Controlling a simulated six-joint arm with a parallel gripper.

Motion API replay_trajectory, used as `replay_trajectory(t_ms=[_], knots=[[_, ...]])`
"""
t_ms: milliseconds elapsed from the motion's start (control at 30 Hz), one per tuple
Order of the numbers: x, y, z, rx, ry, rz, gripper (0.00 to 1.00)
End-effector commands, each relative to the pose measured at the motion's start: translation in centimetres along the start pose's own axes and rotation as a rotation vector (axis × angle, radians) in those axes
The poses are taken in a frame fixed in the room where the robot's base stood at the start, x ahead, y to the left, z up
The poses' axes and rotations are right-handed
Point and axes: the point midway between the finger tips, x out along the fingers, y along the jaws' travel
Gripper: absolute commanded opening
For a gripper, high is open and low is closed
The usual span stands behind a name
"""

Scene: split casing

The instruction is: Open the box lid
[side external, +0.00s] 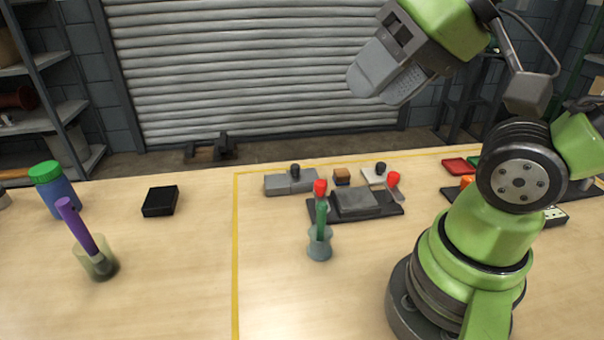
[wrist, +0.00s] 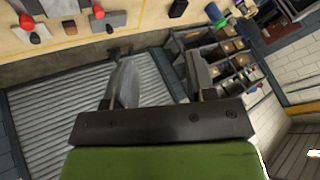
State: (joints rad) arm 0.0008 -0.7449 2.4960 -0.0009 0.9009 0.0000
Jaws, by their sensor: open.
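A low grey block with a black knob (side external: 290,183) sits at the back of the table; it also shows at the top of the wrist view (wrist: 108,22). A larger grey casing (side external: 356,203) lies on a dark base plate (side external: 325,211), with a red-topped knob (side external: 394,180) at its back right. I cannot tell for certain which of these is the box with the lid. My gripper (side external: 375,80) is raised high above the back of the table, clear of everything. In the wrist view my gripper (wrist: 160,78) is open, with nothing between its fingers.
A red-topped green tool stands in a grey holder (side external: 319,246) in front of the base plate. A purple-handled brush stands in a cup (side external: 102,264) at left, near a green-lidded blue jar (side external: 53,188) and a black box (side external: 160,201). Red trays (side external: 458,165) lie at right. The front middle is clear.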

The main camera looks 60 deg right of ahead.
Motion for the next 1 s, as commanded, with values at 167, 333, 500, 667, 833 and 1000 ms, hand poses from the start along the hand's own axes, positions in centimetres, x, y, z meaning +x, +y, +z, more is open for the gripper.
replay_trajectory(t_ms=[167, 333, 500, 667, 833, 1000], knots=[[0.8, -0.2, -2.5, 0.022, -0.041, 0.047, 0.51], [3.5, 0.3, -7.5, 0.065, -0.121, 0.14, 0.51], [7.9, 2.3, -11.9, 0.115, -0.21, 0.232, 0.51], [13.2, 5.6, -14.9, 0.164, -0.297, 0.313, 0.51], [19.0, 10.0, -16.1, 0.215, -0.386, 0.387, 0.51], [23.1, 13.5, -15.8, 0.251, -0.446, 0.433, 0.51]])
